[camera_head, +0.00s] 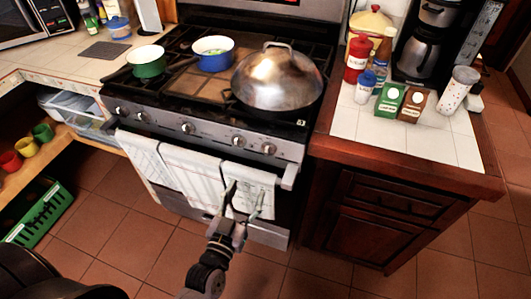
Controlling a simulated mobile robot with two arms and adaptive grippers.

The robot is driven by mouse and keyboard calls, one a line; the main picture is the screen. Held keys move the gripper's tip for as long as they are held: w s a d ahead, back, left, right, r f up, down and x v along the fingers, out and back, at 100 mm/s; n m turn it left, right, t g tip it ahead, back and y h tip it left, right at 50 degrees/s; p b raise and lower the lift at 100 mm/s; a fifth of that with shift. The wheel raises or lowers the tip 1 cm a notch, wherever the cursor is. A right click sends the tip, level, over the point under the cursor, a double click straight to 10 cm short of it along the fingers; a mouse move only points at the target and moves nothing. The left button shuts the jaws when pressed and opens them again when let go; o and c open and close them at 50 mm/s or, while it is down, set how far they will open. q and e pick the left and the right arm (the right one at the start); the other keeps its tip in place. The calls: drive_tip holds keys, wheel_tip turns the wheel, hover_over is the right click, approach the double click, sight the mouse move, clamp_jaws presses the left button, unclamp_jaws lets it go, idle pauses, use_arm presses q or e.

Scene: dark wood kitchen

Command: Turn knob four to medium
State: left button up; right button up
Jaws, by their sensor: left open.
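The stove's front panel (213,137) carries several round silver knobs in a row. Knob four (238,140), counted from the left, is on the right half of the panel; its marking is too small to read. My left gripper (244,192) is open and empty, fingers pointing up, below knob four and in front of the towels on the oven door. It is apart from the knob. My right gripper is not in view.
White towels (190,172) hang on the oven handle. A domed lid (277,82), a blue pot (214,60) and a green pot (147,66) stand on the stovetop. The right counter (430,142) holds jars and a coffee maker.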

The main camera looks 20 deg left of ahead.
sight(266, 152)
use_arm(q)
drive_tip(key=w, duration=1)
drive_tip(key=w+p, duration=0.1)
drive_tip(key=w, duration=0.4)
drive_tip(key=shift+w+d, duration=0.25)
drive_tip(key=shift+d, duration=0.1)
drive_tip(key=c, duration=1.1)
